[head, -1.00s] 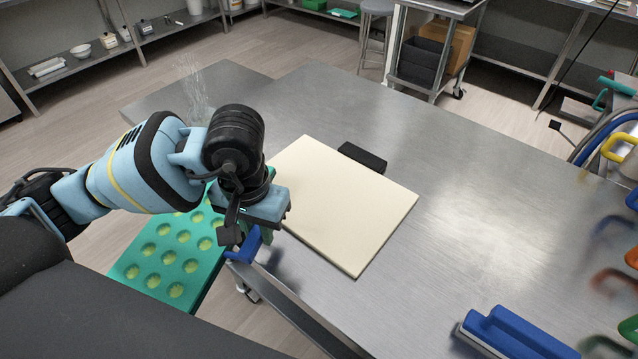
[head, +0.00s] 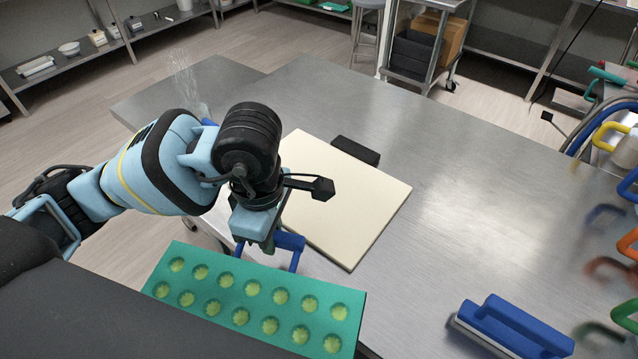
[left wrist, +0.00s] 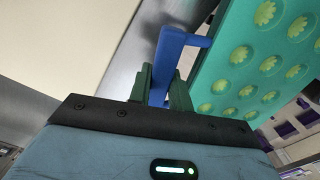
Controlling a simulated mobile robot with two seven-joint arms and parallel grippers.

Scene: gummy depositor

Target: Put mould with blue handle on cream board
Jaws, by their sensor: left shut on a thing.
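The mould (head: 233,297) is a teal slab with rows of yellow-green cavities and a blue handle (head: 290,243). My left gripper (head: 267,243) is shut on the blue handle. The mould hangs in the lower middle of the head view, off the near edge of the steel table. The left wrist view shows the handle (left wrist: 172,55) between the fingers (left wrist: 163,90) and the mould (left wrist: 240,80) at the right. The cream board (head: 350,205) lies flat and bare on the table, beyond the mould and apart from it. My left arm hides the board's left corner. My right gripper is out of view.
A black block (head: 356,151) sits against the board's far edge. A blue-handled tool (head: 515,325) lies at the lower right. Several coloured handles stand along the right edge, including a yellow one (head: 607,137). The table between board and handles is clear.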

